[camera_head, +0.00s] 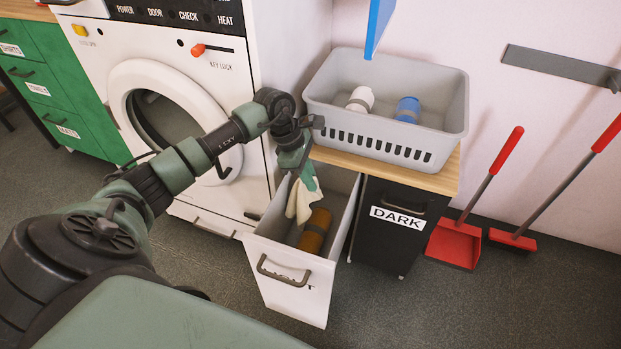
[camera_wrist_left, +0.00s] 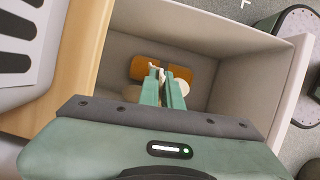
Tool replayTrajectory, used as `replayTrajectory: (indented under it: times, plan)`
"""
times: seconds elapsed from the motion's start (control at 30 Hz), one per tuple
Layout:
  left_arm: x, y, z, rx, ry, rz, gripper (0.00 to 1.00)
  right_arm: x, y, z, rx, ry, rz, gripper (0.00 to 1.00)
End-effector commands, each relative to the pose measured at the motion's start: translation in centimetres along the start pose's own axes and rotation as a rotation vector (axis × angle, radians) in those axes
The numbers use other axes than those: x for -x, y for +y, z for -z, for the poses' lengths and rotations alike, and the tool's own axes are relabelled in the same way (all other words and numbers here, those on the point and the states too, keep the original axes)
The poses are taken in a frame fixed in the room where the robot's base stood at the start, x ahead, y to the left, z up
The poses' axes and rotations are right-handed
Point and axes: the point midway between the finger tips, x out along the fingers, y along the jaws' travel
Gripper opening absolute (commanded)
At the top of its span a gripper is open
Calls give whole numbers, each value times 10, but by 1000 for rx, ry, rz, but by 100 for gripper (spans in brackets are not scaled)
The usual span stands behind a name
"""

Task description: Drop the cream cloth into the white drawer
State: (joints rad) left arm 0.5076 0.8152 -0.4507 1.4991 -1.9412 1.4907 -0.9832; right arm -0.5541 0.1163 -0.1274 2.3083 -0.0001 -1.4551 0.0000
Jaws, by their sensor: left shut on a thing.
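The cream cloth (camera_head: 301,202) hangs down from my left gripper (camera_head: 304,172) in the head view. The gripper is shut on it, just above the opening of the white drawer (camera_head: 291,284). The drawer is pulled out, with a dark handle and a partly hidden label on its front. The cloth's lower part hangs within the drawer's opening. In the left wrist view, the fingers of the gripper (camera_wrist_left: 165,78) point down into the drawer (camera_wrist_left: 240,35), and only bits of the cloth (camera_wrist_left: 131,93) show beside them. My right gripper is not in view.
A brown-orange rolled cloth (camera_head: 314,232) lies inside the drawer. A grey basket (camera_head: 385,95) with a white and a blue roll stands on the wooden top.

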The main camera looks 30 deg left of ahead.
Motion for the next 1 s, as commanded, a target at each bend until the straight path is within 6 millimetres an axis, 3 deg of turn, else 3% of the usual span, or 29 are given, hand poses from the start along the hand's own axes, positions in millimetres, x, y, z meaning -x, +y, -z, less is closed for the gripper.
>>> replayTrajectory:
  times: [0.27,0.3,0.37,0.6,0.7,0.93,0.97,1.0]
  plan:
    - [0,0,0,0,0,0,0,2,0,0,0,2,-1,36]
    - [0,0,0,0,0,0,14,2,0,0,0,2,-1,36]
    - [0,0,0,0,0,0,30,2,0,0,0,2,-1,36]
    - [0,0,0,0,0,0,31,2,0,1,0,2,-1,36]
    - [0,0,0,0,0,0,56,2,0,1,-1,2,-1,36]
    - [0,0,0,0,0,0,58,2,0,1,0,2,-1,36]
    - [0,0,0,0,0,0,61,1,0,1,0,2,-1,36]
    - [0,0,0,0,0,0,72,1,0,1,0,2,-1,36]
